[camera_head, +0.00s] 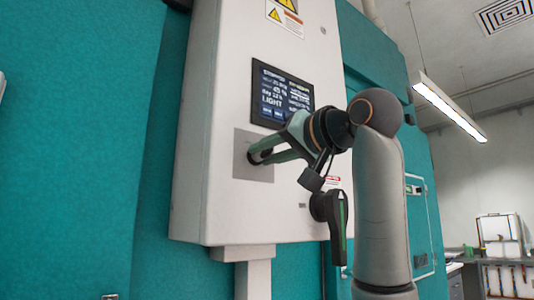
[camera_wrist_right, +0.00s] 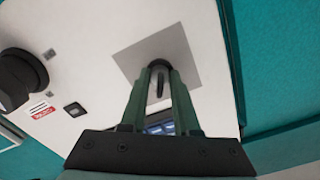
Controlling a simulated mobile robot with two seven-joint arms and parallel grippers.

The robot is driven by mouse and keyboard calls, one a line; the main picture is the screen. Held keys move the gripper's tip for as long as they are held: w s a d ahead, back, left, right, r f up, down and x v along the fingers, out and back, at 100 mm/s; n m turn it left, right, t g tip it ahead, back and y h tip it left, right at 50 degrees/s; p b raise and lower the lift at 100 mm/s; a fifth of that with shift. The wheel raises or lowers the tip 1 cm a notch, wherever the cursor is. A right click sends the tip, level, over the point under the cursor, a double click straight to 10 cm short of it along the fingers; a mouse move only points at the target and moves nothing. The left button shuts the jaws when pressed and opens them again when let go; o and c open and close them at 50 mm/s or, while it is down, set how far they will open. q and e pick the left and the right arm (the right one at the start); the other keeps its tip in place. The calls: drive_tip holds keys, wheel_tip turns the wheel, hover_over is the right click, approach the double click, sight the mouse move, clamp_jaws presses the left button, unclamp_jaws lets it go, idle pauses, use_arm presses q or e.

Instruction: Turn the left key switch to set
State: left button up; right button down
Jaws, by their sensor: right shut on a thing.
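The white control cabinet (camera_head: 216,120) has a grey square plate (camera_head: 242,170) below its display. My right gripper (camera_head: 258,154) is at that plate, its fingers closed around the key switch, which they mostly hide in the head view. In the right wrist view the key switch (camera_wrist_right: 158,88) shows as a small dark, upright piece between the green fingers, in front of the plate (camera_wrist_right: 190,62). My right gripper (camera_wrist_right: 158,78) is shut on it there. The switch's position marks cannot be read. My left gripper is in neither view.
The lit display (camera_head: 282,95) is just above the plate. A black rotary handle (camera_head: 329,208) sits lower right on the cabinet, below a red-and-white label (camera_head: 333,181); its round base (camera_wrist_right: 18,80) shows in the wrist view. Teal walls (camera_head: 75,150) flank the cabinet.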

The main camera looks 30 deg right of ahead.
idle(0.4)
drive_tip(key=c, duration=1)
unclamp_jaws()
drive_tip(key=s, duration=0.4)
drive_tip(key=s+b, duration=0.1)
drive_tip(key=s, duration=0.3)
drive_tip(key=s+d+b, duration=0.1)
drive_tip(key=s, duration=0.3)
drive_tip(key=shift+s, duration=0.25)
